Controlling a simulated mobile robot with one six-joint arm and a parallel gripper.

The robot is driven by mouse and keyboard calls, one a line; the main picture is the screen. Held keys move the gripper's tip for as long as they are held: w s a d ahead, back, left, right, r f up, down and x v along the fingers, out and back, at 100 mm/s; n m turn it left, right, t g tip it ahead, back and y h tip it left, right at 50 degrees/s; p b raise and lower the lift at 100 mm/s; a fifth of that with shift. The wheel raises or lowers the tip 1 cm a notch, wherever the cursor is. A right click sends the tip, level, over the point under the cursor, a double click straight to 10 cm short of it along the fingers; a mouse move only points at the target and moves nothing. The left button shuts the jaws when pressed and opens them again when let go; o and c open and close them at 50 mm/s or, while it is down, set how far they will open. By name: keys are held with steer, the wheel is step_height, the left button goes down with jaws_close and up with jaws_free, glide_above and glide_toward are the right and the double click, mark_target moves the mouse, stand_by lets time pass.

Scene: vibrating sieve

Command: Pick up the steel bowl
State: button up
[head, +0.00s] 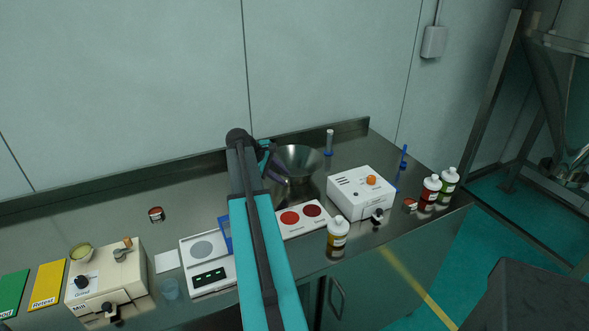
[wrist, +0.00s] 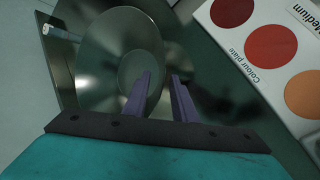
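The steel bowl (head: 300,158) is wide and shiny and stands at the back of the steel bench, to the right of my arm's end. It also shows in the wrist view (wrist: 100,50), filling the upper left. My gripper (wrist: 163,78) has two purple fingers with a clear gap between them. The left finger lies over the bowl's inside and the right finger lies by its right rim. Whether either finger touches the wall I cannot tell. In the head view my gripper (head: 272,158) is dark and partly hidden by my arm, at the bowl's left side.
A colour plate (head: 302,219) lies in front of the bowl. A scale (head: 208,262) and a mill (head: 106,280) are left. The back left bench is mostly clear.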

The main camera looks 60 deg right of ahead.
mark_target(293, 184)
steer(key=shift+p+x, duration=0.45)
steer(key=shift+x, duration=1.2)
jaws_close()
stand_by(0.5)
